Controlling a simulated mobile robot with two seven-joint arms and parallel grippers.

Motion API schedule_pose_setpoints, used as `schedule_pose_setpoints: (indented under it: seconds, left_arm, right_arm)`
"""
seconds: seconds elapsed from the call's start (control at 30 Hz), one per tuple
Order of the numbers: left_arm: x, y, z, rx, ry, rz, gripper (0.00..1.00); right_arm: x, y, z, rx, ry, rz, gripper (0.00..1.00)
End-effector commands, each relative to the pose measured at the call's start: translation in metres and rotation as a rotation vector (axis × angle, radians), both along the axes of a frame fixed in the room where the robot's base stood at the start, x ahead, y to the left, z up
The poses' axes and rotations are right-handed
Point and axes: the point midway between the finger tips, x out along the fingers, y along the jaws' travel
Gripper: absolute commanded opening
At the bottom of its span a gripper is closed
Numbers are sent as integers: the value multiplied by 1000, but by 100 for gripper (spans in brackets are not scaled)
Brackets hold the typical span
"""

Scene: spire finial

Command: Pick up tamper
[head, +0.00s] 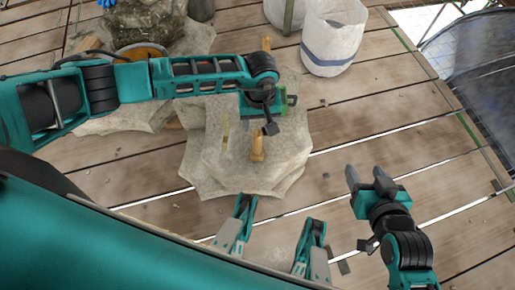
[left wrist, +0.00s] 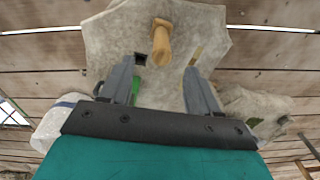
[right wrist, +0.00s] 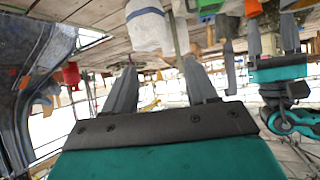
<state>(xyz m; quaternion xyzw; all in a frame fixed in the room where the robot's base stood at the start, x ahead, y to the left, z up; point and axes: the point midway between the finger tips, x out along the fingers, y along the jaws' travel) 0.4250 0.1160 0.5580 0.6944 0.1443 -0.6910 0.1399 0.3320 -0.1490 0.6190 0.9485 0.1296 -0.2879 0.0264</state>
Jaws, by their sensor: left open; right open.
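A wooden peg-like piece with a rounded end, likely the tamper (head: 257,148), stands on the pale grey stone block (head: 205,165). In the left wrist view this wooden piece (left wrist: 160,42) shows at top centre, between the fingertip lines. My left gripper (head: 276,112) is open and hangs over the stone, just beyond the wooden piece in the head view. Its fingers (left wrist: 160,66) look empty; I cannot tell how far above the piece they are. My right gripper (head: 365,173) is open and empty, right of the stone, its fingers (right wrist: 163,82) pointing away over the deck.
A white sack (head: 333,40) with a blue band stands at the back. More stone and a dark rock (head: 145,22) lie at back left. A dark mesh sheet (head: 480,70) hangs beyond the deck's right edge. The plank deck (head: 370,110) between stone and edge is mostly clear.

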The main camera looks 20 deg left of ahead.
Motion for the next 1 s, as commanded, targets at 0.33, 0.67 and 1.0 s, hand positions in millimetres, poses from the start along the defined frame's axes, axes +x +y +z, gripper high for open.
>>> schedule_pose_setpoints:
  seconds: [0.33,0.67,1.0]
  left_arm:
    - [-1,-1,-61,-6,4,3,61]
    - [2,6,-98,-7,6,5,61]
    - [4,6,-117,-8,3,2,61]
  right_arm:
    - [0,5,-13,13,8,4,57]
    - [0,10,-25,25,18,5,57]
    - [4,15,-22,31,11,17,57]
